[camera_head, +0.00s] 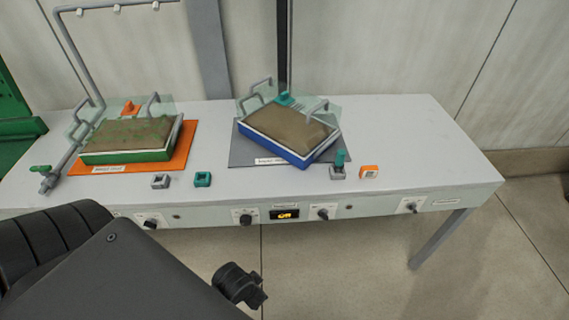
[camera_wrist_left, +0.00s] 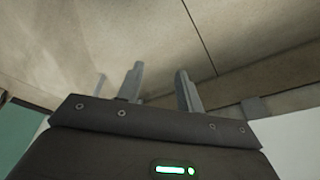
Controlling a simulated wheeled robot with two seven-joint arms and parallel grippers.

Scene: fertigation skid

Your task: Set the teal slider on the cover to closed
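The teal slider (camera_head: 284,98) sits at the back edge of a clear cover (camera_head: 326,102) over a blue-sided tray of brown soil (camera_head: 290,128). The tray stands askew on a dark grey mat (camera_head: 243,150). The slider is small here, and I cannot tell its setting. In the left wrist view my left gripper (camera_wrist_left: 158,74) has its two fingers apart with nothing between them. They point toward a plain wall and floor, away from the cover. My right gripper is in neither view.
A green tray (camera_head: 125,155) with an orange slider (camera_head: 130,108) stands on an orange mat (camera_head: 178,160). Along the bench (camera_head: 420,150) front are a grey block (camera_head: 160,181), a teal block (camera_head: 202,179), a teal peg (camera_head: 340,158) and an orange block (camera_head: 368,172). The bench's right end is clear.

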